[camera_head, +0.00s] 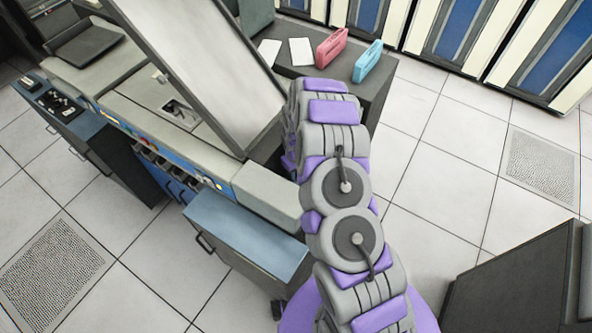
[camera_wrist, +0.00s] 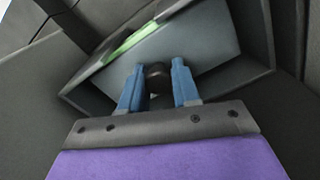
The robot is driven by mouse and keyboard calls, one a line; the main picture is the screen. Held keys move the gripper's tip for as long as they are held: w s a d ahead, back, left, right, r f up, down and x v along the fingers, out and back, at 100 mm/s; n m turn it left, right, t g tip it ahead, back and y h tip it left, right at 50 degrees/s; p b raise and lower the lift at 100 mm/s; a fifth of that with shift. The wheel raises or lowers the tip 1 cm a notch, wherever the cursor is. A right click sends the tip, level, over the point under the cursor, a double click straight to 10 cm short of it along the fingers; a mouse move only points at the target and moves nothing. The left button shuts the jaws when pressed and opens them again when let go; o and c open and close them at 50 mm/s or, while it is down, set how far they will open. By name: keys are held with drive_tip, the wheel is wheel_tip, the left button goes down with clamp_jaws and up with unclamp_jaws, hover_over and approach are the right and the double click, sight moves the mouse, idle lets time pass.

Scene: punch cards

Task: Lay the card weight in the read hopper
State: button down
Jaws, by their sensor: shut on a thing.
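My gripper (camera_wrist: 156,78) shows in the wrist view with its two blue fingers closed on a dark round knob (camera_wrist: 155,70), which I take to be the card weight's. A slate-grey plate (camera_wrist: 210,38) lies behind the knob; I cannot tell whether it is part of the weight or a surface beyond it. Dark walls, likely of the read hopper (camera_wrist: 256,35), stand around the plate, with a green strip (camera_wrist: 128,42) along its upper left side. I cannot tell whether the weight touches anything below. In the head view my arm hides the gripper and the weight.
A grey machine (camera_head: 135,95) with a large tilted panel (camera_head: 205,65) stands left of my arm. A dark table (camera_head: 345,68) behind holds two white cards (camera_head: 301,51), a pink case (camera_head: 331,47) and a light blue case (camera_head: 367,61).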

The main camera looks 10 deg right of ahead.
drive_tip(key=shift+f, duration=0.25)
drive_tip(key=c, duration=0.7)
unclamp_jaws()
drive_tip(key=shift+c, duration=0.2)
drive_tip(key=shift+r, duration=0.1)
wheel_tip(320, 180, up, 17)
drive_tip(key=p, duration=0.2)
drive_tip(key=shift+r, duration=0.1)
